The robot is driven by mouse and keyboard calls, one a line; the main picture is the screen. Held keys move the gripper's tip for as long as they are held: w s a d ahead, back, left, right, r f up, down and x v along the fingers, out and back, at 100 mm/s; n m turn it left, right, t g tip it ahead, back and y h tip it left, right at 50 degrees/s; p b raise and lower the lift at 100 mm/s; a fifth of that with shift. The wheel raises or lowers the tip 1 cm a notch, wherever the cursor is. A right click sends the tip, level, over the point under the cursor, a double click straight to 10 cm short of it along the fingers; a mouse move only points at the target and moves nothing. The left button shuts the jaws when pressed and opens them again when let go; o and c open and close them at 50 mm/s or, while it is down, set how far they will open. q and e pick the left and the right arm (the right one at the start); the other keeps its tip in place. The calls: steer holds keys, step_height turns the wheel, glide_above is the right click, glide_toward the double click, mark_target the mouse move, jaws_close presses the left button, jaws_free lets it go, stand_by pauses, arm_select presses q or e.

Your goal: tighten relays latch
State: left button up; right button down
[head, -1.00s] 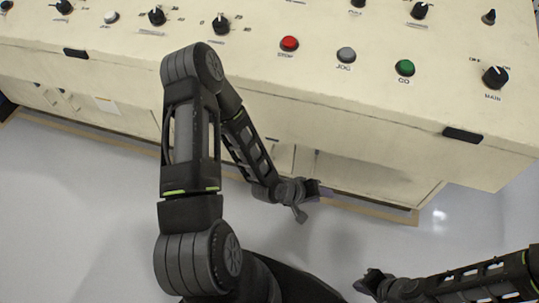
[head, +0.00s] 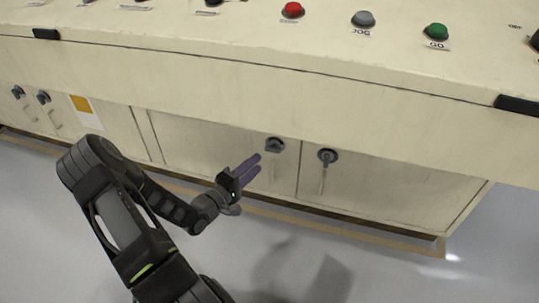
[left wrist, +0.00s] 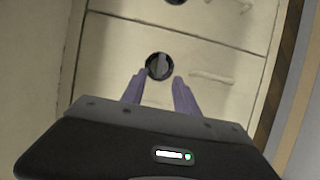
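Two round dark latches sit near the top of the lower cabinet doors. One latch (head: 275,145) is on the left door and the other latch (head: 328,155) is on the right door beside it. My left gripper (head: 257,165) is open, with its two purple fingers pointing toward the left latch, a short way off. In the left wrist view a latch (left wrist: 160,66) with an upright grip bar lies just beyond the parted fingertips (left wrist: 161,76). Nothing shows between the fingers, and contact cannot be seen. Another latch is cut off at the top of that view. My right gripper is out of view.
The cream console top (head: 200,45) overhangs the doors, with a red button (head: 293,10), a grey button (head: 363,19) and a green button (head: 436,32). More latches (head: 43,97) are on doors at the left. The floor in front is clear.

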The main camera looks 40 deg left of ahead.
mark_target(271, 151)
arm_select(q)
steer(key=shift+w, duration=0.1)
steer(key=w+b, duration=0.1)
steer(key=w, duration=0.2)
steer(key=w+b, duration=0.1)
steer(key=w, duration=0.2)
steer(key=shift+w+d+f+b, duration=0.2)
steer(key=shift+w+b, duration=0.05)
steer(key=shift+b, duration=0.1)
steer(key=shift+w+r, duration=0.15)
steer(key=shift+w, duration=0.4)
jaws_close()
